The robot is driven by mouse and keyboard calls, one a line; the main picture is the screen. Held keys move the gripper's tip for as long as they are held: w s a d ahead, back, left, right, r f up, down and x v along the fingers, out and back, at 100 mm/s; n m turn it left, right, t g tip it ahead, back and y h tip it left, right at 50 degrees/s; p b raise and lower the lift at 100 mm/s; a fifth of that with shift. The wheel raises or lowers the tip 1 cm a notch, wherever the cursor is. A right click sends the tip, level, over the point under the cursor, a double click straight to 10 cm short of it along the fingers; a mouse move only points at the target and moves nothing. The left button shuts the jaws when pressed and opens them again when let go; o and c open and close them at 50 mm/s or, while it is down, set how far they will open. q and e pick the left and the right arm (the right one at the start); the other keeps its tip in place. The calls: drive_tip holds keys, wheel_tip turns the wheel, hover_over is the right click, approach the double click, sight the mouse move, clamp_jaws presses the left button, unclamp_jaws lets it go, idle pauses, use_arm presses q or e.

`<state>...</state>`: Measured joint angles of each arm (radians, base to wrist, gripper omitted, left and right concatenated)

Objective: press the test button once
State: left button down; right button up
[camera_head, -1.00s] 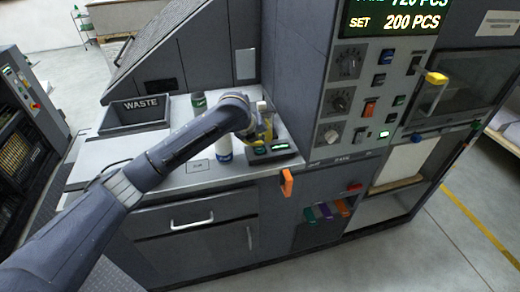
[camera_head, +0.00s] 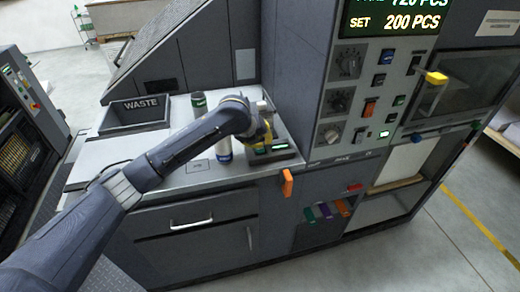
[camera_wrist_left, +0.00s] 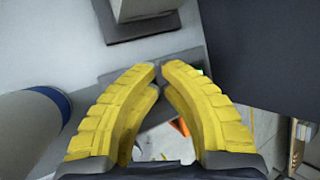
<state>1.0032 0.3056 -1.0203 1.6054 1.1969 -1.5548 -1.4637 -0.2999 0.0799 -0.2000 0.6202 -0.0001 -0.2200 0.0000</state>
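My left gripper (camera_head: 264,136) has yellow fingers and hangs over a small grey device (camera_head: 286,154) with green lit displays on the counter. In the left wrist view the left gripper (camera_wrist_left: 159,68) has its fingertips together, with nothing visible between them. A dark block lies just beyond the tips, with a small green patch beside them. I cannot tell which control is the test button, as no label reading so is legible. My right gripper is not in view.
A white bottle (camera_head: 224,150) with a blue band stands left of the gripper; it is close in the left wrist view (camera_wrist_left: 25,125). The waste bin (camera_head: 136,126) is at the left. The tall cabinet wall borders the device.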

sight(262, 148)
use_arm(q)
drive_tip(key=shift+f, duration=0.5)
idle(0.8)
drive_tip(key=shift+r, duration=0.9)
drive_tip(key=shift+r, duration=0.2)
drive_tip(key=shift+r, duration=2.35)
